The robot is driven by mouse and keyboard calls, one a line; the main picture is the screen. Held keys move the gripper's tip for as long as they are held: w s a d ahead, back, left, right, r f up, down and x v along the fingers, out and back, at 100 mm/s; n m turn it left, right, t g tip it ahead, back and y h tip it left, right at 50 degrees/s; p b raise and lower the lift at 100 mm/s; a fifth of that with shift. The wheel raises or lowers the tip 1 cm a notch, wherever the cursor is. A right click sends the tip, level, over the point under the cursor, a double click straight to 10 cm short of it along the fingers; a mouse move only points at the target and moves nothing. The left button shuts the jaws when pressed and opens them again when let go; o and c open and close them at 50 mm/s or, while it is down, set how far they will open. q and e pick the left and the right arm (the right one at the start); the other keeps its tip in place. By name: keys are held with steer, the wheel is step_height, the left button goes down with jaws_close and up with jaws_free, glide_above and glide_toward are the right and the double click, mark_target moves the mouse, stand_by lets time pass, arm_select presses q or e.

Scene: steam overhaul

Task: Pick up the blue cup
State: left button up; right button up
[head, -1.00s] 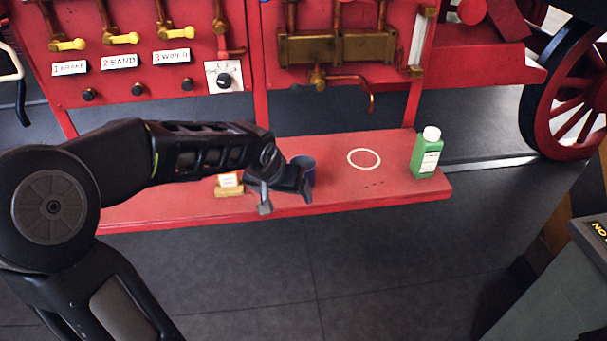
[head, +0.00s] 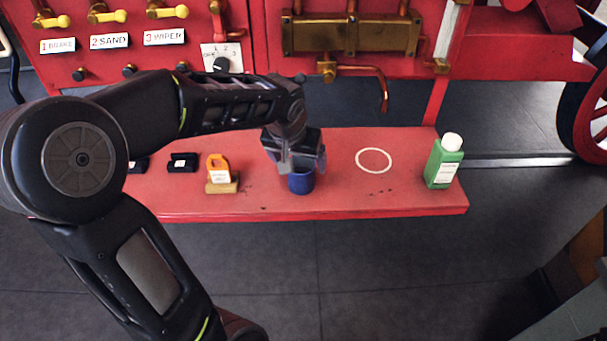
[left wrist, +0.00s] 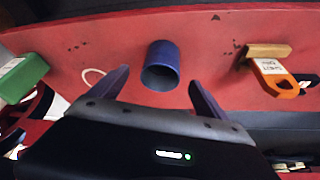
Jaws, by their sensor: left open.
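The blue cup (head: 301,183) stands upright on the red shelf (head: 330,203) in the head view. In the left wrist view the cup (left wrist: 160,66) is ahead of and between the two fingers, with its opening toward the camera. My left gripper (head: 302,168) is open and just above the cup in the head view, hiding part of its top. In the left wrist view the open fingers (left wrist: 158,85) stand to either side of the cup, with gaps showing. My right gripper is not in view.
A green bottle with a white cap (head: 443,162) stands at the shelf's right end. A white ring (head: 373,150) is marked between it and the cup. An orange tag on a wooden block (head: 221,187) and dark blocks (head: 182,162) lie left. The red panel (head: 270,60) rises behind.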

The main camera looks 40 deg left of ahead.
arm_select(q)
steer(key=shift+x, duration=1.4)
steer(key=shift+p+x, duration=0.6)
steer(key=shift+x, duration=2)
steer(key=shift+a, duration=0.1)
steer(key=c, duration=1.5)
steer(key=shift+r, duration=0.1)
step_height(320, 180, up, 10)
steer(key=shift+b, duration=0.3)
